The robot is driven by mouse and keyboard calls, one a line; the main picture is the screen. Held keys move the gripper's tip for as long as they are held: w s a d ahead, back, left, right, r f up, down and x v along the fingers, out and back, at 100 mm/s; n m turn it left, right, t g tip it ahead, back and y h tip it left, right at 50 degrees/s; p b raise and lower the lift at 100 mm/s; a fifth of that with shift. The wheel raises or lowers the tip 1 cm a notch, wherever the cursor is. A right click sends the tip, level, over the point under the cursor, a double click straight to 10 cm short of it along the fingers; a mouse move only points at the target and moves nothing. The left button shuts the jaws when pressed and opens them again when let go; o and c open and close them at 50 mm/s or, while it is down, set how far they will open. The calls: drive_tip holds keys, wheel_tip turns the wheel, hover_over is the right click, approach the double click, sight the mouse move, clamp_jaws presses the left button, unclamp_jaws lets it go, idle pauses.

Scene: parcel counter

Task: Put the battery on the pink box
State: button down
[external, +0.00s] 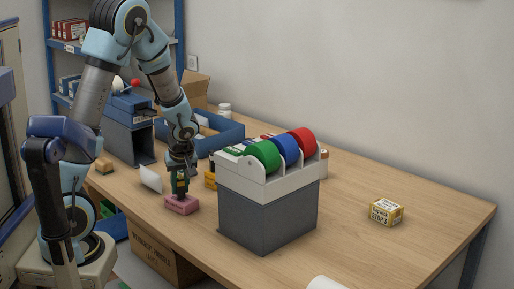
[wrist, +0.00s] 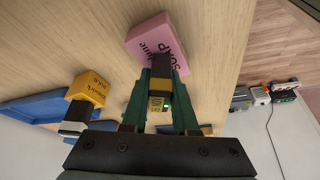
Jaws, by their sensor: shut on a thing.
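The pink box (external: 181,205), lettered as soap, lies flat on the wooden table near its front edge. It also shows at the top of the wrist view (wrist: 157,38). My gripper (external: 180,190) points down over it, its green fingers (wrist: 161,78) shut on the battery (wrist: 158,103). The battery is small and dark with a gold part, mostly hidden between the fingers. Its lower end is at or just above the pink box's top; I cannot tell whether they touch.
A grey stand with green, blue and red rolls (external: 268,205) stands close on the right. A yellow box (wrist: 86,89) and a blue tray (external: 222,134) are nearby. A white object (external: 150,179) lies left. A yellow carton (external: 386,212) stands far right, with clear table around it.

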drive_tip(key=shift+f+b, duration=0.3)
drive_tip(key=c, duration=0.7)
unclamp_jaws()
drive_tip(key=shift+r, duration=0.2)
drive_tip(key=shift+r+p, duration=0.2)
drive_tip(key=shift+p, duration=0.2)
drive_tip(key=b+v, duration=0.1)
drive_tip(key=v, duration=1)
drive_tip(key=shift+s+a+f+m+g+h, duration=0.4)
drive_tip(key=shift+s+a+f+m, duration=0.8)
drive_tip(key=shift+a, duration=1.45)
drive_tip(key=shift+s+a+f+m+g+h, duration=0.35)
drive_tip(key=shift+a+f+m, duration=0.3)
drive_tip(key=shift+a+f, duration=1.55)
drive_tip(key=shift+s+a+f+m+g+h, duration=0.35)
drive_tip(key=shift+s+a+f+m, duration=0.6)
drive_tip(key=shift+a, duration=2.1)
drive_tip(key=shift+w, duration=0.15)
